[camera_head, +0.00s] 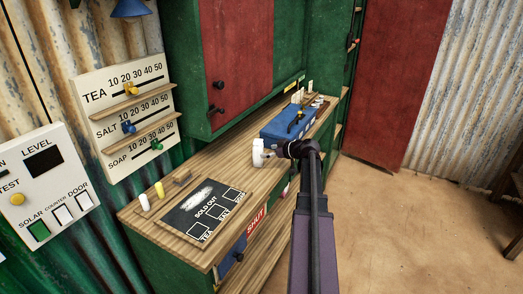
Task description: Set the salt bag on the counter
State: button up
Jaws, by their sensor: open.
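A small white upright object (258,152) stands on the wooden counter (225,150), in front of the blue box; it may be the salt bag, but it is too small to tell. My gripper (269,154) is at its right side, low over the counter and pointing left. The jaws are open, and their fingertips are small and partly merge with the white object. I cannot tell whether they touch it. The counter's front carries a red SALT label (256,220).
A blue box (284,125) with a handle stands behind my gripper. Red-green cabinets (240,60) hang above the counter.

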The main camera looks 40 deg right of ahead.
aim_at(195, 218)
jog(key=p+v, duration=0.2)
jog(key=v, duration=0.5)
dwell(0.8)
